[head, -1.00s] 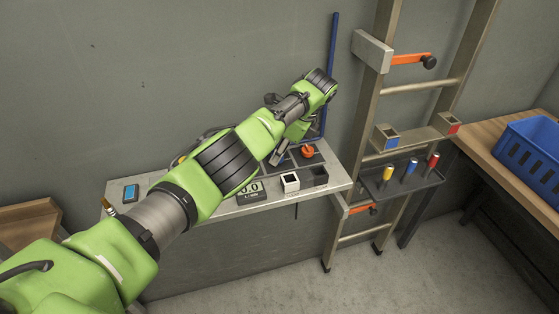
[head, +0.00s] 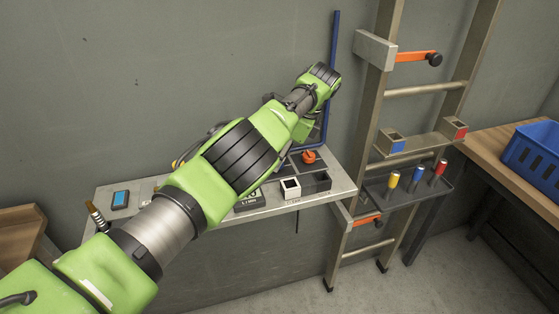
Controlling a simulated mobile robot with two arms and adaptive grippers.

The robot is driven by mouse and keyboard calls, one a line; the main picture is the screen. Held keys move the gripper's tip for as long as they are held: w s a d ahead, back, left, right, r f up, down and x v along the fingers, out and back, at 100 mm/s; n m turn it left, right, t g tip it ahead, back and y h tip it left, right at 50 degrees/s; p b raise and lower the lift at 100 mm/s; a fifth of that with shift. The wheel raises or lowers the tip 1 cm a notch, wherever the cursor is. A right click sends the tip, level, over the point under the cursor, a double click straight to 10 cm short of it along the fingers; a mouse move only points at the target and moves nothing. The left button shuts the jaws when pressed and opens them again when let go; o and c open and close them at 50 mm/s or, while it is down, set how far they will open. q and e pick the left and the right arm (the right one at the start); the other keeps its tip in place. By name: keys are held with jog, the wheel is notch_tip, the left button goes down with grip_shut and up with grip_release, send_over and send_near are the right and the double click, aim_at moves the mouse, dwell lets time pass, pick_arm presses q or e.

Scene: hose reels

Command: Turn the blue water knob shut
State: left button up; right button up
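A red-orange knob (head: 309,157) sits on a dark panel at the shelf's right part, below a blue pipe (head: 333,80) on the wall. My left arm reaches across the shelf from the lower left. My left gripper (head: 284,156) is mostly hidden behind its own wrist, close to the left of the red-orange knob; its opening and any contact cannot be seen. My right gripper is not in view.
A blue crate (head: 535,155) sits on a wooden bench.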

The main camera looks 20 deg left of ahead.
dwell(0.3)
pick_arm(q)
jog(key=o, duration=1.1)
jog(key=shift+a, duration=0.1)
